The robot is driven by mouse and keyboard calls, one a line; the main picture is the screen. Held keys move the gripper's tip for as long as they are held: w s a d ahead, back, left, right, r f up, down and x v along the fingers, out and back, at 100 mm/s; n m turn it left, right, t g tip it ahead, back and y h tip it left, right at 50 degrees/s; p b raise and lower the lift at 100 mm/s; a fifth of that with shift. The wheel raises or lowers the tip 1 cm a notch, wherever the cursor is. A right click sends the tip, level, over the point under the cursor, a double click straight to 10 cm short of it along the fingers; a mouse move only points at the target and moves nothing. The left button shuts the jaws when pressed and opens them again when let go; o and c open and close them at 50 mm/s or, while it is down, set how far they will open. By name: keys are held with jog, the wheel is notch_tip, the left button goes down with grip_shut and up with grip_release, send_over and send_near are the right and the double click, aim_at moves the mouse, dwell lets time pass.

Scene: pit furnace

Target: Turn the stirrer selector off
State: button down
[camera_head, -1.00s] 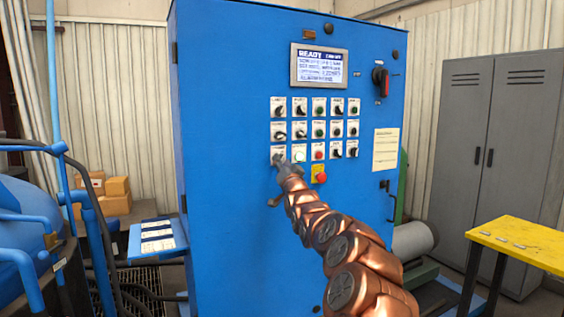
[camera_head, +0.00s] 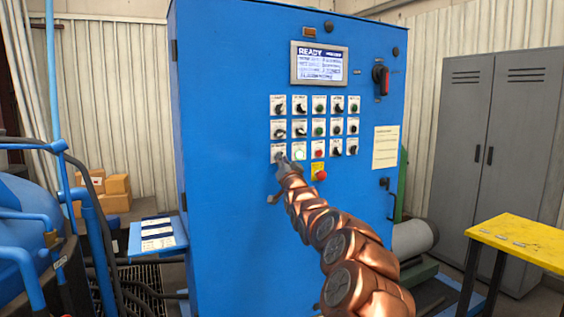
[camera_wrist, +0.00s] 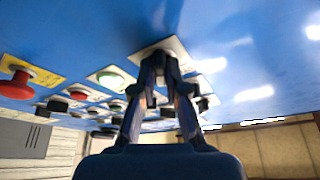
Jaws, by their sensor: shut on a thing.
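The blue control cabinet (camera_head: 230,130) carries rows of knobs and buttons. My gripper (camera_head: 281,162) is at the leftmost control of the bottom row, on a white label plate (camera_head: 277,150). In the wrist view my gripper (camera_wrist: 160,62) has its two fingers closed together against a plate (camera_wrist: 165,46) on the blue panel. It is shut on the selector knob there, which the fingertips mostly hide. The knob's pointing direction and the label's text cannot be read.
A lit green-ringed button (camera_head: 299,152) is just right of my gripper. A red emergency button (camera_head: 321,175) on a yellow plate is lower right. A screen reading READY (camera_head: 320,64) is above. A yellow table (camera_head: 525,240) stands at the right.

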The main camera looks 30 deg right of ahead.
jog(key=shift+n, duration=0.4)
jog(key=shift+d+n+t+y+p, duration=0.15)
jog(key=shift+n+y+p, duration=0.35)
jog(key=shift+n+y, duration=1.6)
jog(key=shift+d+n+t+y+p, duration=0.15)
jog(key=shift+n+y+p, duration=0.5)
jog(key=shift+n, duration=2.7)
jog(key=shift+n+t+y+p, duration=0.2)
jog(key=shift+n+y+p, duration=0.2)
jog(key=shift+n+y, duration=1.75)
jog(key=shift+n+h, duration=0.4)
jog(key=shift+n, duration=0.5)
jog(key=c, duration=1.2)
grip_release()
jog(key=shift+s, duration=0.15)
